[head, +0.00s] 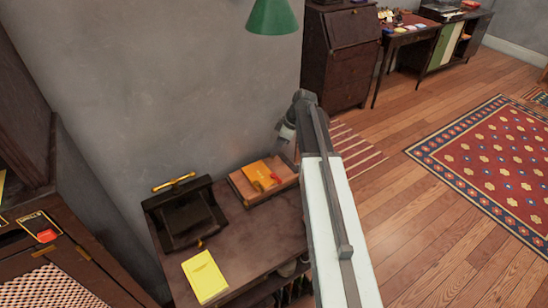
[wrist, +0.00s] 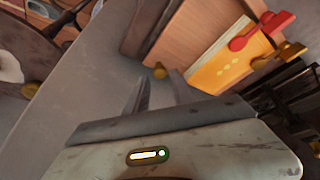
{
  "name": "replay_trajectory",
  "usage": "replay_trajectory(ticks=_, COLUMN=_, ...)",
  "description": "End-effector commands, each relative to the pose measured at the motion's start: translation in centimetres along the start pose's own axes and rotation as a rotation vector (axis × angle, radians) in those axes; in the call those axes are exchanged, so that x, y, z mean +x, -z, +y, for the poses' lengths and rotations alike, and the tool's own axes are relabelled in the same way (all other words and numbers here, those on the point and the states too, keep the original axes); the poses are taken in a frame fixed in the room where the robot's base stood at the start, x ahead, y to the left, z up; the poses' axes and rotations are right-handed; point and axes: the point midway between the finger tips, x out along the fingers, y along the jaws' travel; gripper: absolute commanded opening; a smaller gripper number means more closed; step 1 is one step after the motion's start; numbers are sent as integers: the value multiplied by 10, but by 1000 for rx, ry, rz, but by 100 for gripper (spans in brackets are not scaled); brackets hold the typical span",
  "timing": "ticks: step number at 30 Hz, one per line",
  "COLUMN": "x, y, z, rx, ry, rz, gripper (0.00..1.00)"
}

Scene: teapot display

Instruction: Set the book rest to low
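The book rest (head: 185,213) is a dark slanted board on the desk at lower left in the head view, against the wall. A brass bar (head: 174,182) is at its top and a small brass piece (head: 200,243) at its front edge. I cannot make out the book rest for sure in the wrist view. My gripper (wrist: 158,78) is open and empty, its two fingers apart. It is to the right of the book rest, near the wooden tray, and mostly hidden behind my arm in the head view. A small brass knob (wrist: 160,72) appears by the fingertips.
A wooden tray (head: 240,189) holds an orange booklet (head: 259,172) with a red piece (head: 276,178); the booklet shows in the wrist view (wrist: 212,68). A yellow book (head: 205,277) lies at the desk's front. A cabinet (head: 75,262) stands left. The desk's middle is clear.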

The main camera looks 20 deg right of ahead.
Motion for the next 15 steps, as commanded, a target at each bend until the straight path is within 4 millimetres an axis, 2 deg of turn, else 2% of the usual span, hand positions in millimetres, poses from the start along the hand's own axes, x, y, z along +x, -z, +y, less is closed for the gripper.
replay_trajectory(ticks=1, x=17, y=-3, z=0, rx=-1, ry=0, rz=0, gripper=29)
replay_trajectory(ticks=3, x=24, y=-2, z=0, rx=-1, ry=0, rz=0, gripper=29)
replay_trajectory(ticks=12, x=24, y=1, z=0, rx=0, ry=0, rz=0, gripper=29)
replay_trajectory(ticks=15, x=24, y=1, z=0, rx=0, ry=1, rz=0, gripper=2)
